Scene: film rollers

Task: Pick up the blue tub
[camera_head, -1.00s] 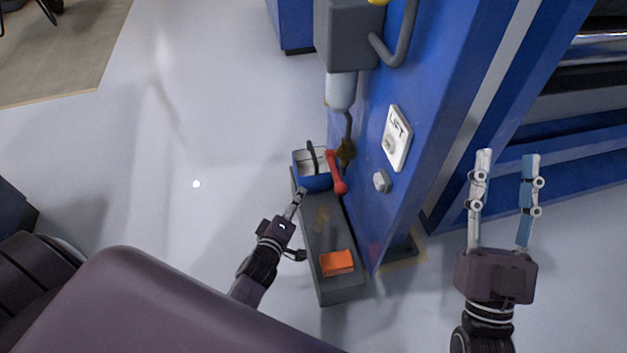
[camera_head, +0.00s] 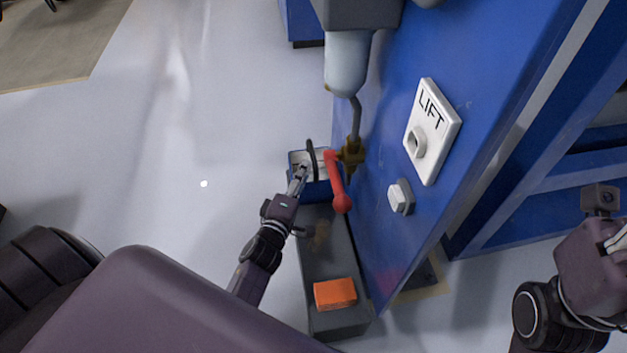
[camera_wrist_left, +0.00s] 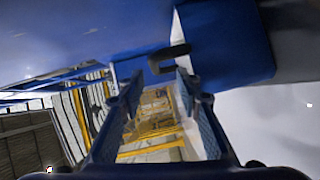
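The blue tub (camera_head: 318,190) stands at the far end of a low dark grey platform, beside the blue machine column. It has a pale inside and a dark upright handle (camera_head: 311,155). My left gripper (camera_head: 301,175) is at the tub's near left side, close to the handle; contact cannot be told. In the left wrist view the two fingers (camera_wrist_left: 158,88) are spread with a gap between them. The dark handle (camera_wrist_left: 168,57) shows just beyond the tips, by a blue surface (camera_wrist_left: 235,45). My right gripper (camera_head: 618,240) is partly cut off at the right edge.
A red lever (camera_head: 337,182) and a brass fitting (camera_head: 352,156) are close beside the tub. An orange block (camera_head: 335,293) lies on the grey platform (camera_head: 328,250). The LIFT panel (camera_head: 432,130) is on the column. Floor to the left is clear.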

